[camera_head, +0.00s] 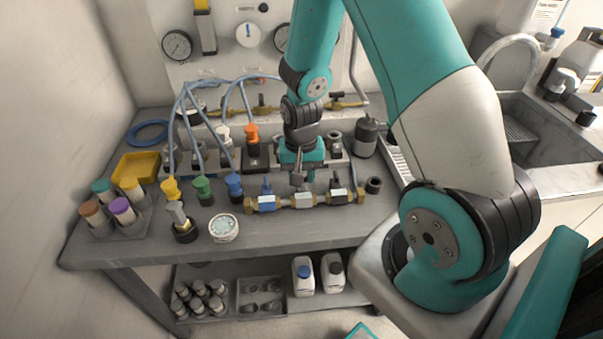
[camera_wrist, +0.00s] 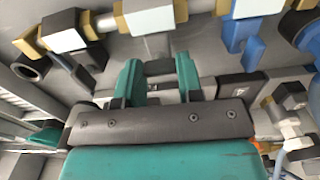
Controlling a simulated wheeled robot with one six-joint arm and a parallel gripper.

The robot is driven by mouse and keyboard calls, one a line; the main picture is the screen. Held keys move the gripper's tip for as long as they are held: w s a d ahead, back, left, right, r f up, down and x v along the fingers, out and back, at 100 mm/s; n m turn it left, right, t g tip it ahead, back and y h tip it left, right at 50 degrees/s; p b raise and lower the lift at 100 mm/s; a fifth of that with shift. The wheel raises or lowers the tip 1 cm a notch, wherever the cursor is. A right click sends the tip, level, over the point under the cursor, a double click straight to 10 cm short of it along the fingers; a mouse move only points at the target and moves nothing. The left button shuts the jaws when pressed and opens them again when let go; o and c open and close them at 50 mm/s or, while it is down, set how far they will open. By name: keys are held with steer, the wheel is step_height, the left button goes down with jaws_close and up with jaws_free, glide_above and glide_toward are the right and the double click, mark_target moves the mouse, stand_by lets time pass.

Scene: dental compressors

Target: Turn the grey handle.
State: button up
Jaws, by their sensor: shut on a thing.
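My gripper (camera_head: 298,178) is lowered onto the middle valve of the brass pipe row (camera_head: 283,203) on the bench. In the wrist view my gripper (camera_wrist: 158,72) has its two teal fingers on either side of the grey handle (camera_wrist: 157,45), shut on it. The handle stands beside a white valve block (camera_wrist: 150,16). In the head view my gripper hides most of the handle.
A blue handle (camera_head: 266,187) is on the left valve and a dark handle (camera_head: 335,184) on the right one. Several capped fittings with blue hoses (camera_head: 187,95) stand to the left. A round labelled tub (camera_head: 223,228) sits near the front edge. A sink (camera_head: 550,145) is at the right.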

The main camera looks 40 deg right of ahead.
steer(key=o, duration=0.9)
steer(key=shift+o, duration=0.2)
steer(key=shift+r, duration=0.1)
step_height(320, 180, up, 17)
steer(key=shift+r, duration=0.15)
steer(key=shift+a, duration=0.1)
